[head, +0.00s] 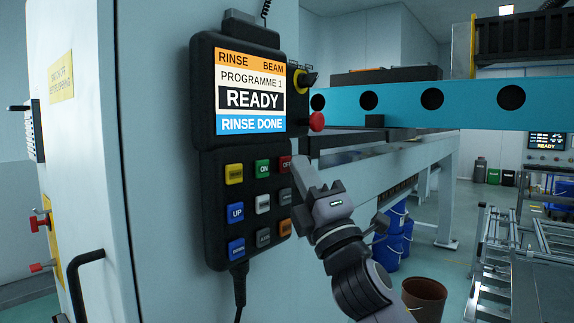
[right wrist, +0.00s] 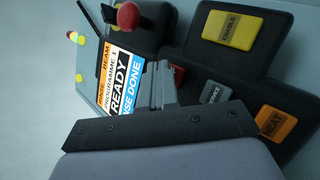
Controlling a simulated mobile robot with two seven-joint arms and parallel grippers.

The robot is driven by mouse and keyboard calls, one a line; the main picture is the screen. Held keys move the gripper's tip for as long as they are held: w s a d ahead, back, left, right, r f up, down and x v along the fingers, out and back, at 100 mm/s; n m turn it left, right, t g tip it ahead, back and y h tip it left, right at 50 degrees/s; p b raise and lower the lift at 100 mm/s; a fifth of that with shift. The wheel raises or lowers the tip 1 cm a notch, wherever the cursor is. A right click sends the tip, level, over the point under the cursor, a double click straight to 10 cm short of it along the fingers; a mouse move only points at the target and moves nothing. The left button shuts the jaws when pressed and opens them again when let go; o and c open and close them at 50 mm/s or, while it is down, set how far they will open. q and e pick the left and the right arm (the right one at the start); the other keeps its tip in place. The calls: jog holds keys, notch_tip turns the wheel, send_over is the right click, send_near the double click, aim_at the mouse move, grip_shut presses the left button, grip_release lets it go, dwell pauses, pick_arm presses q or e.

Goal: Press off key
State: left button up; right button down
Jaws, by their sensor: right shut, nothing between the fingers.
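The control pendant (head: 203,150) hangs on a pale cabinet side, its screen (head: 250,92) reading PROGRAMME 1, READY and RINSE DONE. The red OFF key (head: 285,164) is at the top right of its keypad, beside the green ON key (head: 262,168). My right gripper (head: 299,170) is shut and empty, its tips just right of the OFF key and partly overlapping it in the head view. I cannot tell whether they touch. My left gripper is not in view.
Other keys sit close by, including an orange HEAT key (right wrist: 275,123) and a grey SERVICE key (right wrist: 211,94). A red knob (head: 317,121) and a yellow-ringed switch (head: 301,80) stick out from the pendant's right side. A blue beam (head: 460,101) stands behind.

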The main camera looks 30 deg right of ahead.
jog(key=shift+w+a, duration=0.15)
jog(key=shift+w, duration=0.2)
dwell(0.3)
jog(key=shift+s, duration=0.15)
jog(key=shift+s+d, duration=0.3)
jog(key=shift+s, duration=0.3)
jog(key=s, duration=0.1)
jog(key=s+d, duration=0.1)
jog(key=s, duration=0.1)
jog(key=s+d, duration=0.1)
jog(key=shift+s+p, duration=0.3)
jog(key=shift+p, duration=0.1)
dwell(0.9)
